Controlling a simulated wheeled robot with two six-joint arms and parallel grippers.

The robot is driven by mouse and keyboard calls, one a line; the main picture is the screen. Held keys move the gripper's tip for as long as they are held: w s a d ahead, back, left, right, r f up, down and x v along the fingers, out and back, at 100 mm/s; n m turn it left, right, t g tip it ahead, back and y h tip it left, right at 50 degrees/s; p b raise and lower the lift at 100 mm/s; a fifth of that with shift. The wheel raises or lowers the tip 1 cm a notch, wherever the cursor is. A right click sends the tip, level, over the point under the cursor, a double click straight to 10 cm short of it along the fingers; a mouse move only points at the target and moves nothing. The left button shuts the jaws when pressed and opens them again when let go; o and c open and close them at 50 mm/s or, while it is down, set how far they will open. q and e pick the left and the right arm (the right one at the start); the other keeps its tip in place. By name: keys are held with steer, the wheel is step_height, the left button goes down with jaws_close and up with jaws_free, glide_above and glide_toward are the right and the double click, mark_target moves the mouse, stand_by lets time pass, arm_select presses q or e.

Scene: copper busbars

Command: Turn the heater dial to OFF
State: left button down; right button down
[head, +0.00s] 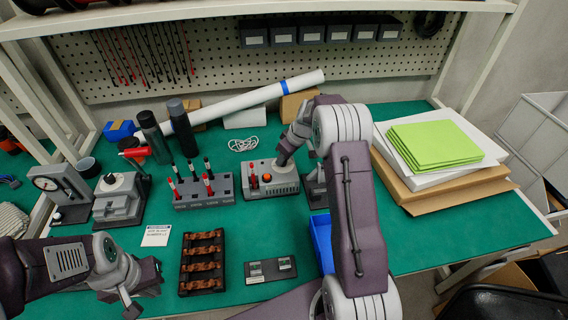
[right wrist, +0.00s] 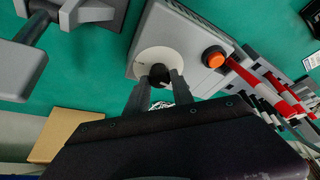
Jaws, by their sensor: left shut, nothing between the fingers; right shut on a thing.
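The heater (head: 272,190) is a grey box near the middle of the green table, with an orange button or lamp (head: 267,177) on top. In the right wrist view the heater (right wrist: 160,22) shows a white round dial plate with a black dial knob (right wrist: 159,74) at its centre. My right gripper (head: 281,160) is over the heater's right part. In its wrist view the two fingers (right wrist: 158,84) are shut on the knob from both sides. The dial's marks are too small to read. My left gripper (head: 137,302) is shut and empty at the table's front left.
A rack with red and black tools (head: 204,192) stands just left of the heater. A black tray of copper bars (head: 202,262), a small dark panel (head: 270,270) and a blue bin (head: 321,242) lie in front. Green sheets (head: 434,145) are stacked at right.

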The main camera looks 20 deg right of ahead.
steer(key=shift+d+n+b, duration=0.1)
steer(key=shift+n+b, duration=0.25)
steer(key=shift+n, duration=0.15)
steer(key=c, duration=1.1)
jaws_free()
steer(key=v, duration=0.9)
steer(key=shift+w+d, duration=0.1)
steer(key=shift+d, duration=0.05)
